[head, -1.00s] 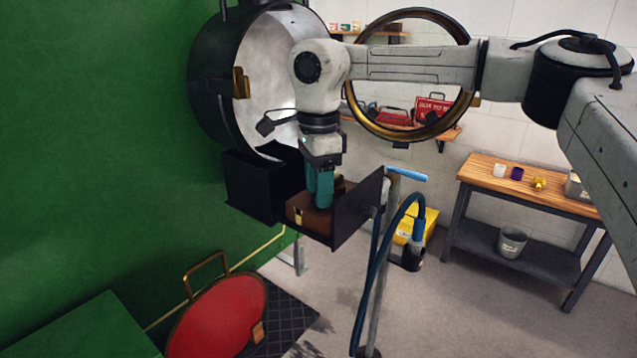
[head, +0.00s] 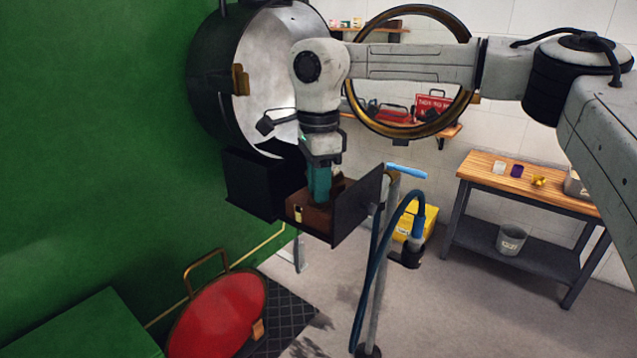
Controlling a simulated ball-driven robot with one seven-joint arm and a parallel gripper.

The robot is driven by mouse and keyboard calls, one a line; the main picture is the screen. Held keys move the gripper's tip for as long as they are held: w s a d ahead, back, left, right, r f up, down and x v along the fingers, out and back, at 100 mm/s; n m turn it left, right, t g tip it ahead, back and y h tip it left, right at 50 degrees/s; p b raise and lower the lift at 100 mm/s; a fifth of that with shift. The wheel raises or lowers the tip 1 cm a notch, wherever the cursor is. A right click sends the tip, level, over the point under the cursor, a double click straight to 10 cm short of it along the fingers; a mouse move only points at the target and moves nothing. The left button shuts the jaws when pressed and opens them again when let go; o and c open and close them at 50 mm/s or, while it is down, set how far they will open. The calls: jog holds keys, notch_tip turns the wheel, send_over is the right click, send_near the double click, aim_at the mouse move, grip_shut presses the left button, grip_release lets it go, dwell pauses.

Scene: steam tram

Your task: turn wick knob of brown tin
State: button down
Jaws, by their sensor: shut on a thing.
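The brown tin (head: 311,217) sits in a black open-sided box below the large round lamp housing (head: 222,85). A small pale yellow part shows on the tin's near face. My gripper (head: 319,197) points straight down onto the top of the tin, with its teal fingers shut. The wick knob is hidden behind the fingers, which are closed at the place on the tin's top where they meet it. The lamp's brass-rimmed glass door (head: 357,118) stands open to the right.
A black side plate (head: 358,208) rises close to the right of my gripper. A blue hose (head: 376,262) hangs on a stand beside it. A wooden bench (head: 530,182) stands at the right. A red round lid (head: 215,315) leans below.

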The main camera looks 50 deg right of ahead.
jog(key=shift+r+n, duration=0.1)
jog(key=shift+n, duration=0.2)
jog(key=n+p, duration=0.1)
jog(key=n, duration=0.3)
jog(key=shift+n+p, duration=0.4)
jog(key=shift+n, duration=2)
jog(key=c, duration=0.9)
grip_release()
notch_tip(320, 180, up, 11)
jog(key=shift+f+b, duration=0.15)
jog(key=shift+b, duration=0.85)
